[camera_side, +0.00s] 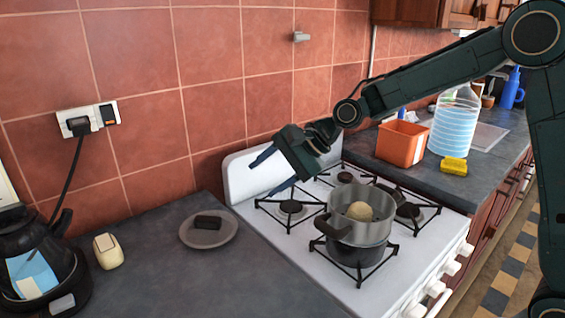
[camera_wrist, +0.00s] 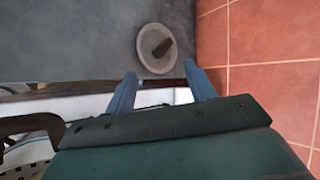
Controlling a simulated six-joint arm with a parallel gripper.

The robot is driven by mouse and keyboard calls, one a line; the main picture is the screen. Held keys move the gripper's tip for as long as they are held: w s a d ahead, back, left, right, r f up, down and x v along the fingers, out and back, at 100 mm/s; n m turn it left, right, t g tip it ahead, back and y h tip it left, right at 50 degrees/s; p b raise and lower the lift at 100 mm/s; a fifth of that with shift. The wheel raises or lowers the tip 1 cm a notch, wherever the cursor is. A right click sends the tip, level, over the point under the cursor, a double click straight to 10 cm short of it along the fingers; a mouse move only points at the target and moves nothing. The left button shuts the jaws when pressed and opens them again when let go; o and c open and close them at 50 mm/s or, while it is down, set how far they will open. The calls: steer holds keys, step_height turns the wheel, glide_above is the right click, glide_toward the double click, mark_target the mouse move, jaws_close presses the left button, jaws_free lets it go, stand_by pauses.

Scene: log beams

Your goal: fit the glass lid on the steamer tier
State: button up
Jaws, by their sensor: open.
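The glass lid (camera_side: 208,238) lies flat on the dark counter left of the stove, a greyish disc with a dark bar-shaped knob (camera_side: 208,222). It also shows in the wrist view (camera_wrist: 149,60), beyond my fingertips. The steamer tier (camera_side: 358,236) appears as the grey metal pot on the front burner, open at the top, with a round tan ball (camera_side: 359,211) inside. My gripper (camera_side: 272,172) is open and empty above the stove's left edge, right of the lid and higher. Its blue fingers (camera_wrist: 162,82) are spread apart and touch nothing.
A black kettle (camera_side: 38,250) and a cream-coloured object (camera_side: 108,251) stand left of the lid. The tiled wall (camera_side: 140,140) is close behind. An orange box (camera_side: 401,143), yellow sponge (camera_side: 454,165) and large bottle (camera_side: 455,122) are right of the stove. Counter around the lid is clear.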

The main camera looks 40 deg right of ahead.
steer(key=w+a+f+m+y, duration=0.3)
steer(key=w+f+m, duration=0.2)
steer(key=w+f, duration=0.2)
steer(key=m+y, duration=0.1)
steer(key=m, duration=0.4)
glide_toward(215, 218)
steer(key=shift+t, duration=0.4)
steer(key=x, duration=0.5)
steer(key=shift+s+a, duration=0.1)
steer(key=shift+s, duration=0.2)
steer(key=shift+w+f+m+y, duration=0.25)
steer(key=shift+f+m+y, duration=0.05)
steer(key=shift+f+m, duration=0.35)
steer(key=shift+r, duration=0.1)
steer(key=shift+a, duration=0.1)
steer(key=shift+x, duration=2.5)
steer(key=shift+c, duration=0.2)
jaws_close()
steer(key=shift+r, duration=0.15)
